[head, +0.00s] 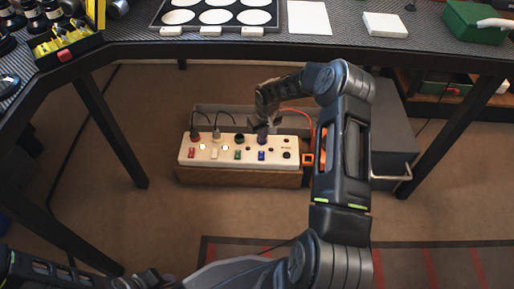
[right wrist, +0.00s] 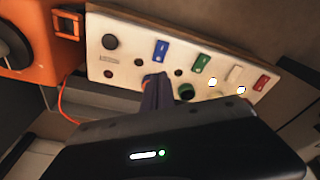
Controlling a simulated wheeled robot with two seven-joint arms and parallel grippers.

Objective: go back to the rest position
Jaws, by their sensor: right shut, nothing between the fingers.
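A white power strip (head: 245,152) with red, white, green and blue switches sits on a wooden box under the table. My right gripper (head: 262,131) is at the strip, just above its blue switch (head: 262,155). In the right wrist view the shut, empty fingers (right wrist: 152,92) are close to the face of the strip (right wrist: 135,55), beside a green-rimmed socket (right wrist: 186,91). I cannot tell whether they touch it. My left arm shows only in part at the lower left of the head view; its gripper is out of view.
The table edge (head: 200,50) runs above my right arm, with a tray (head: 216,30) of white discs on it. A dark grey cabinet (head: 393,140) stands right of the strip. An orange thing (right wrist: 30,35) is close by. Black cables rise from two plugs.

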